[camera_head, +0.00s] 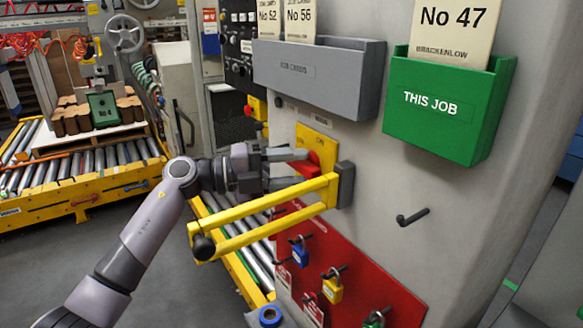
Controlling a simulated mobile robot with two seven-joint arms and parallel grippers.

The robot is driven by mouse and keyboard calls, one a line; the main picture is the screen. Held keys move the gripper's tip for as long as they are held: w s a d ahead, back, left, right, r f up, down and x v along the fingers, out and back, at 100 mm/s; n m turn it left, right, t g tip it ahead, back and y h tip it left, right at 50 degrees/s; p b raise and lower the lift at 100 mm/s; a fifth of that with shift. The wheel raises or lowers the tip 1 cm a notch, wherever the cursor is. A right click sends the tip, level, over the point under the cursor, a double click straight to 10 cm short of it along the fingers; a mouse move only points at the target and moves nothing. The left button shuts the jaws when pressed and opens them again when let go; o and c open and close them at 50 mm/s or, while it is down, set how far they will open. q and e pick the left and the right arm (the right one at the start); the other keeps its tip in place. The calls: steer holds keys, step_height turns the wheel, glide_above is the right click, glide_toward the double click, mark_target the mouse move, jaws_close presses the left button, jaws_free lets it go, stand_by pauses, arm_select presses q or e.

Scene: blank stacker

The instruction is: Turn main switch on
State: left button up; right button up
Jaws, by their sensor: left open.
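The main switch (315,160) is a red handle on a yellow plate (316,141) on the grey cabinet face, below the job card holder. My left gripper (293,168) reaches in from the left and is open, with its fingers at the red handle. I cannot tell whether the fingers touch it. The gripper covers part of the handle and plate, so the switch position is unclear. My right gripper is not in view.
A yellow hinged bar frame (262,205) sticks out just below my gripper. A red lockout board (365,290) with several padlocks hangs lower. A green box (447,105) and grey card holder (318,70) are above. Roller conveyors (80,160) stand at left.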

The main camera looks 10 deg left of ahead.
arm_select(q)
jaws_close()
